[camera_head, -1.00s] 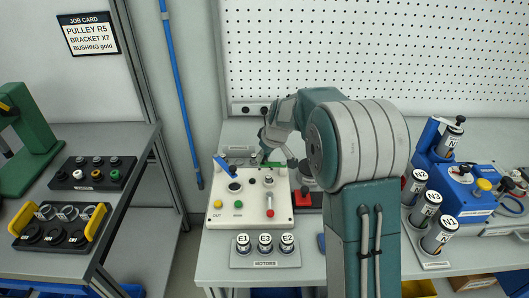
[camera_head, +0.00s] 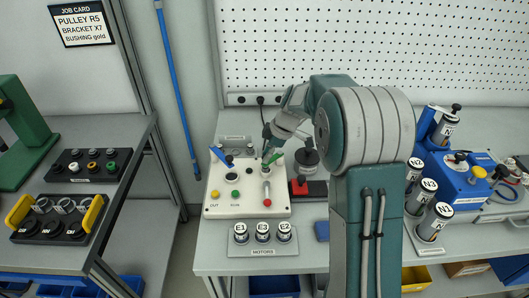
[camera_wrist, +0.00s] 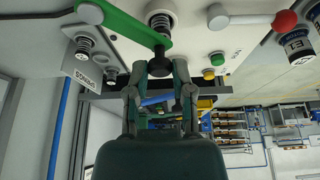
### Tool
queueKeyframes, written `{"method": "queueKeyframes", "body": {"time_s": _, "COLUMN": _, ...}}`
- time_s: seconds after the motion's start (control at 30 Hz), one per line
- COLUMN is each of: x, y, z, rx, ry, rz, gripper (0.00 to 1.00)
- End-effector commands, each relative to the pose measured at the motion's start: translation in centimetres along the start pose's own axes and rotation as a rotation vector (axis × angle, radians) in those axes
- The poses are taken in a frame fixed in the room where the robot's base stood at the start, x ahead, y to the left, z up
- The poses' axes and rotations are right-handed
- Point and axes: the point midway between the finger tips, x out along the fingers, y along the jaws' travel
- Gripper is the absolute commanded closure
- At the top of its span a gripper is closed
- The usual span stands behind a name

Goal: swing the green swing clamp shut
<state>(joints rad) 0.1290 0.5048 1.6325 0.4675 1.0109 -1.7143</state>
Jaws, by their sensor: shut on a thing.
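The green swing clamp (camera_head: 273,158) is on the white panel (camera_head: 222,207), near its back right corner. Its bar lies at a slant in the head view. In the wrist view the green bar (camera_wrist: 122,24) runs from a pivot at the upper left to a black end piece (camera_wrist: 160,66). My gripper (camera_wrist: 160,72) has its fingers on both sides of that end piece and is shut on it. In the head view my gripper (camera_head: 268,138) is at the clamp's back end and partly hides it. A spring-topped round seat shows beside the bar in the wrist view.
A blue swing clamp (camera_head: 221,156) stands left of the green one. A red-ended lever (camera_head: 267,195) and yellow and green buttons sit toward the panel's front. A black device on a red-black base (camera_head: 308,170) stands close on the right. Motors (camera_head: 262,232) are in front.

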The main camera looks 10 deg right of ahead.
Motion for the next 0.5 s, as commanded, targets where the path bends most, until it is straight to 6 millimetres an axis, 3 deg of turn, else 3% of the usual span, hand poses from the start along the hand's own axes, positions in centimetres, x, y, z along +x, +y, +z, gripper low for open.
{"method": "queueKeyframes", "body": {"time_s": 0.5, "x": 0.20, "y": -0.33, "z": 0.54, "rx": -0.052, "ry": -0.005, "rz": -0.029, "gripper": 1.00}}
